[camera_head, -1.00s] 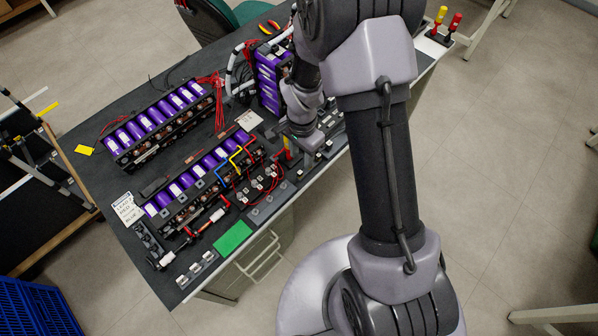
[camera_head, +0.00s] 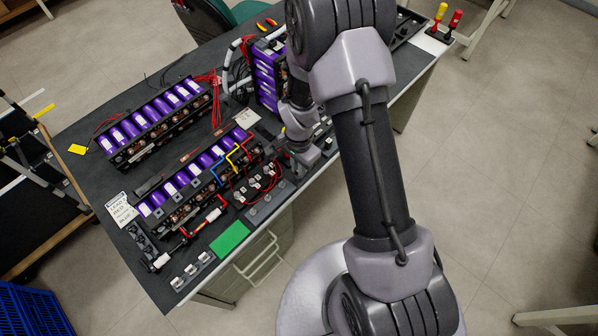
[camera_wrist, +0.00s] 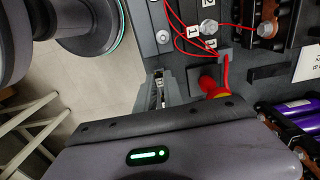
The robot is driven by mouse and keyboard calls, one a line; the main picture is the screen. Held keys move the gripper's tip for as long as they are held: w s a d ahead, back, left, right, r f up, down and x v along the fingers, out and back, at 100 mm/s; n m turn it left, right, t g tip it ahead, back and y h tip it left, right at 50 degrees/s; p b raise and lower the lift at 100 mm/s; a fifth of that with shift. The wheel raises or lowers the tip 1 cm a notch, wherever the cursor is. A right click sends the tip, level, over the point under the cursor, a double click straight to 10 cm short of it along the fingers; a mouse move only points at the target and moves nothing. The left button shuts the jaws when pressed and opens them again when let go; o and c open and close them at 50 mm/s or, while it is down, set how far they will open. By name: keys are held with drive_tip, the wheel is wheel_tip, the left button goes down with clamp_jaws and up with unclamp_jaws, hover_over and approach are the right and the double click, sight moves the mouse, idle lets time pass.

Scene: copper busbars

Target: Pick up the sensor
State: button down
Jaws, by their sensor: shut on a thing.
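My gripper (camera_head: 304,152) is low over the right front part of the bench, among the black fixtures. In the wrist view its fingers (camera_wrist: 163,88) show as narrow grey metal pieces beyond the dark gripper body, closed on a small part. I take this part to be the sensor, but it is mostly hidden and its shape is unclear. A red and yellow handle-like piece (camera_wrist: 212,87) stands just right of the fingers. Whether it touches them I cannot tell.
Purple cell modules (camera_head: 155,125) fill the left bench, with another upright purple pack (camera_head: 265,80) behind my gripper. Loose red wires (camera_wrist: 185,35) loop close to the fingers. A green pad (camera_head: 230,238) lies at the front edge. Open floor shows at right.

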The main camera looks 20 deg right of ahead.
drive_tip(key=shift+r, duration=0.5)
drive_tip(key=r+p, duration=0.2)
drive_tip(key=r, duration=0.1)
drive_tip(key=shift+s, duration=0.4)
drive_tip(key=s+r+p, duration=0.1)
drive_tip(key=s+p, duration=0.5)
drive_tip(key=s, duration=0.9)
drive_tip(key=shift+s+d, duration=0.1)
drive_tip(key=shift+r+p, duration=0.95)
drive_tip(key=shift+r, duration=0.6)
